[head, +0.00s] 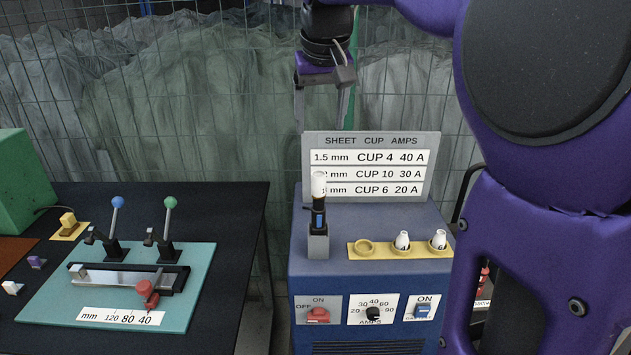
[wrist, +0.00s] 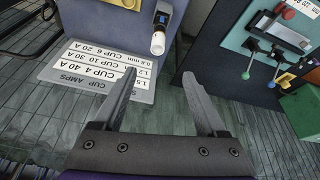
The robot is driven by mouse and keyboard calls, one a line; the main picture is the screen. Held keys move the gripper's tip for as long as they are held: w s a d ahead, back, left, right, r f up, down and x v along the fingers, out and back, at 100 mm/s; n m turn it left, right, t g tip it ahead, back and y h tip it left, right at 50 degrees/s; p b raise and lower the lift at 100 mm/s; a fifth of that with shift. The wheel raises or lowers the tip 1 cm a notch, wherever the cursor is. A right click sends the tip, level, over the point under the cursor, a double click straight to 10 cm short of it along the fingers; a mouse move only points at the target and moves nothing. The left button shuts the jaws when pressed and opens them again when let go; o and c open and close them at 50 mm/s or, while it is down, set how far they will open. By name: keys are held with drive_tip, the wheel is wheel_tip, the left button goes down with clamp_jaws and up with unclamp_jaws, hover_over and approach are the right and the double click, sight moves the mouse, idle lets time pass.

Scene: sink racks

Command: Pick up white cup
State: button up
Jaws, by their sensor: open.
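Three white cups show in the head view. One white cup (head: 318,184) sits on top of an upright black torch (head: 318,214) in a grey holder on the blue machine. Two more, a middle cup (head: 402,241) and a right cup (head: 439,240), stand in a yellow rack (head: 381,252), whose left ring is empty. My gripper (head: 322,122) is open and empty, above and behind the machine top, apart from all cups. In the wrist view the open fingers (wrist: 159,75) point toward the torch cup (wrist: 158,43), which lies beyond their tips.
A sign board (head: 371,143) stands upright behind the cups, close to the fingers. A wire fence (head: 200,90) is at the back. A black table (head: 235,215) with a teal lever board (head: 195,300) is at left, across a gap.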

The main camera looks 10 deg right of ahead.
drive_tip(key=m, duration=0.2)
drive_tip(key=b, duration=0.1)
approach(319, 174)
drive_tip(key=x, duration=0.4)
drive_tip(key=shift+a+f, duration=0.2)
drive_tip(key=shift+f, duration=0.2)
drive_tip(key=shift+d+x, duration=0.15)
drive_tip(key=shift+x, duration=1.25)
drive_tip(key=shift+d+x, duration=0.1)
drive_tip(key=shift+x, duration=1.3)
drive_tip(key=shift+w, duration=0.15)
clamp_jaws()
